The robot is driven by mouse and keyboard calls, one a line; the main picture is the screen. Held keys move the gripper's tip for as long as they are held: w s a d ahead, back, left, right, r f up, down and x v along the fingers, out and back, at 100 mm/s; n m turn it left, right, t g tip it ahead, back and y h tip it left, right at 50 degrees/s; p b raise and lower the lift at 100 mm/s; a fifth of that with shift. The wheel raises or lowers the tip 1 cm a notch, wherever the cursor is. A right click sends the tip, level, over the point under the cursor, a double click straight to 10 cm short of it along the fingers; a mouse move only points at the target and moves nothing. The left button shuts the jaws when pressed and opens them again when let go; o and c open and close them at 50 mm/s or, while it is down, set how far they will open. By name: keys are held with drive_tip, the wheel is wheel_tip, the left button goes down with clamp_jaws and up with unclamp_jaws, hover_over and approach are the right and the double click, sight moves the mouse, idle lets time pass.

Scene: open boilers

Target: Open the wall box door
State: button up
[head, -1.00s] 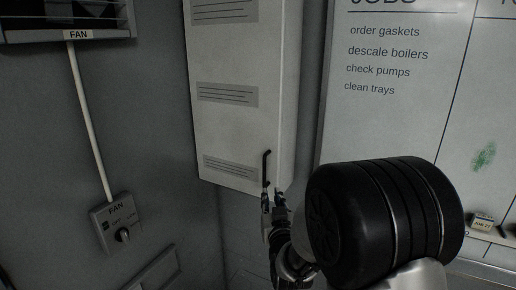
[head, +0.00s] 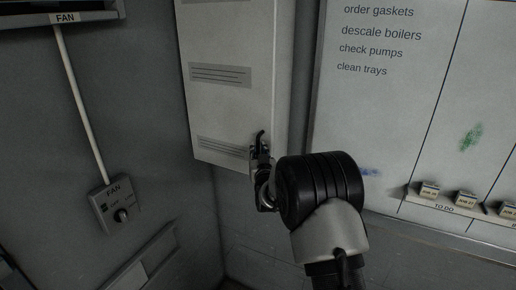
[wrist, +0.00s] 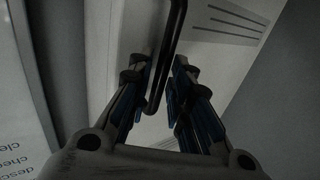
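The wall box (head: 235,95) is a tall pale cabinet on the wall, with slotted vent panels on its door, which looks shut. A black bar handle (head: 261,136) stands upright at the lower right of the door; it also shows in the wrist view (wrist: 174,40). My gripper (head: 258,158) is at the lower end of the handle. In the wrist view my gripper (wrist: 165,85) has its two fingers apart, with the handle's lower part between them, nearer the left finger. A gap shows on the right side. Contact with the left finger cannot be told.
A whiteboard (head: 400,100) with a job list hangs to the right, with a ledge (head: 450,207) of small labelled blocks. A fan switch box (head: 117,205) and its conduit are on the left wall. The space before the door's left part is clear.

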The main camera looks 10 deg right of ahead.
drive_tip(key=shift+w, duration=0.75)
clamp_jaws()
